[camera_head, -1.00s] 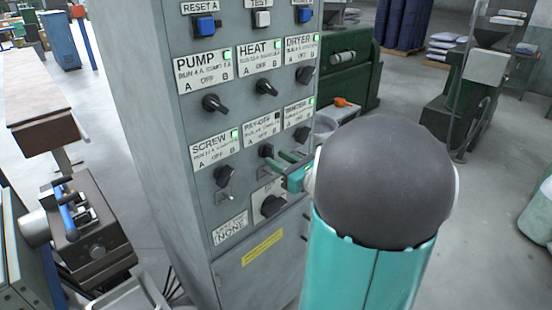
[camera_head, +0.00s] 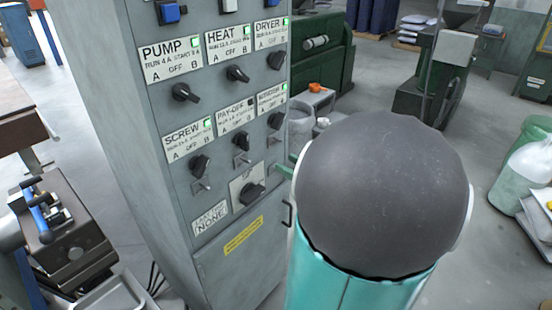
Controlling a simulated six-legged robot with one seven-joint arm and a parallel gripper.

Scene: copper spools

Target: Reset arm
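My arm, a teal link with a large dark grey rounded joint, fills the lower right middle of the head view. It hides most of my gripper (camera_head: 284,170). Only a thin green finger part shows at the joint's left edge, in front of the cabinet's right side. Whether the fingers are open or shut is hidden. The grey control cabinet (camera_head: 130,150) stands left of the arm, with black rotary knobs. The pay-off knob (camera_head: 241,141) is left of the visible finger, apart from it in the picture.
Green lamps are lit on the pump, heat, dryer, screw and rightmost lower labels; the pay-off lamp (camera_head: 250,102) is dark. A clamp-like machine (camera_head: 70,235) with a blue handle stands at left. Green machinery (camera_head: 325,55) is behind the cabinet. Grey floor (camera_head: 490,120) is open at right.

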